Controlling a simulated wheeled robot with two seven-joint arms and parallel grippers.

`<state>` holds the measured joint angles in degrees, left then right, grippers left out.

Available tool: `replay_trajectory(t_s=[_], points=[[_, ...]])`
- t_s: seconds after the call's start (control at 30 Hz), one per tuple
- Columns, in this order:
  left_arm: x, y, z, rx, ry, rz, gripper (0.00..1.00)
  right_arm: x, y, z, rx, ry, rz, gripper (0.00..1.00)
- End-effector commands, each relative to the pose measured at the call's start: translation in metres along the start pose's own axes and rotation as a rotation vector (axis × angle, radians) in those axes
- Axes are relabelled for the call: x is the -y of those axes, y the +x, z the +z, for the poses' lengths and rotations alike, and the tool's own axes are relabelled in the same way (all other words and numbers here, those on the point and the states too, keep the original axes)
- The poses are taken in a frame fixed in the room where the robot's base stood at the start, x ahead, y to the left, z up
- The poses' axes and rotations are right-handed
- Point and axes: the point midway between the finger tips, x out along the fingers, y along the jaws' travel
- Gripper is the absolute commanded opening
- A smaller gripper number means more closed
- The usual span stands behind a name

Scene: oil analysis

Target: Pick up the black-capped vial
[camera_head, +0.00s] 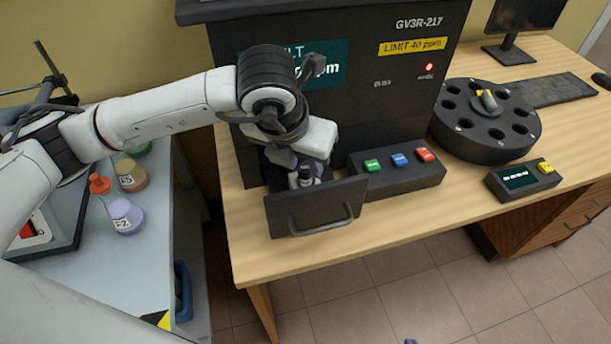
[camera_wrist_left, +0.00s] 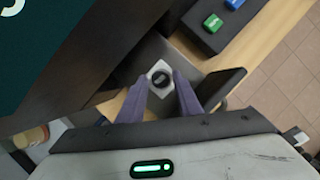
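The black-capped vial (camera_head: 306,174) stands upright in the open drawer (camera_head: 318,208) at the lower front of the large black machine. In the left wrist view its round black cap (camera_wrist_left: 160,77) shows over a pale square piece. My left gripper (camera_head: 293,170) reaches down into the drawer from above. Its two purple fingers (camera_wrist_left: 160,84) are apart, one on each side of the vial, with small gaps visible. I cannot tell how deep the fingertips sit along the vial. The drawer front hides the vial's lower part in the head view.
The black machine (camera_head: 360,90) rises behind the gripper. A button box (camera_head: 398,178) sits right of the drawer. A round holed carousel (camera_head: 487,130) and a small display box (camera_head: 522,180) stand farther right. Flasks (camera_head: 125,216) stand on the left table. The wooden desk front is clear.

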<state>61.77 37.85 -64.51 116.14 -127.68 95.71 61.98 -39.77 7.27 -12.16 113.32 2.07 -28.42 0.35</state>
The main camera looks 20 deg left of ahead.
Motion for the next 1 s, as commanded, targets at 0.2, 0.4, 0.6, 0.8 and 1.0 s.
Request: replay_trajectory(t_s=[0.2, 0.4, 0.6, 0.8, 1.0], points=[[0.001, 0.026, -0.002, -0.001, 0.0, -0.001, 0.31, -0.001, 0.0, -0.008, -0.016, -0.001, 0.001, 0.0], [0.001, 0.028, -0.001, 0.001, 0.001, -0.001, 0.31, -0.002, 0.001, -0.01, -0.019, -0.001, 0.002, 0.0], [0.001, 0.028, -0.001, 0.001, 0.001, -0.001, 0.08, -0.002, 0.001, -0.01, -0.019, -0.001, 0.003, 0.0], [0.001, 0.028, -0.001, 0.001, 0.001, -0.001, 0.0, -0.002, 0.001, -0.009, -0.016, -0.001, 0.003, 0.0], [0.001, 0.019, 0.003, 0.003, 0.0, -0.002, 0.0, -0.002, 0.0, -0.007, -0.013, -0.001, 0.003, 0.0]])
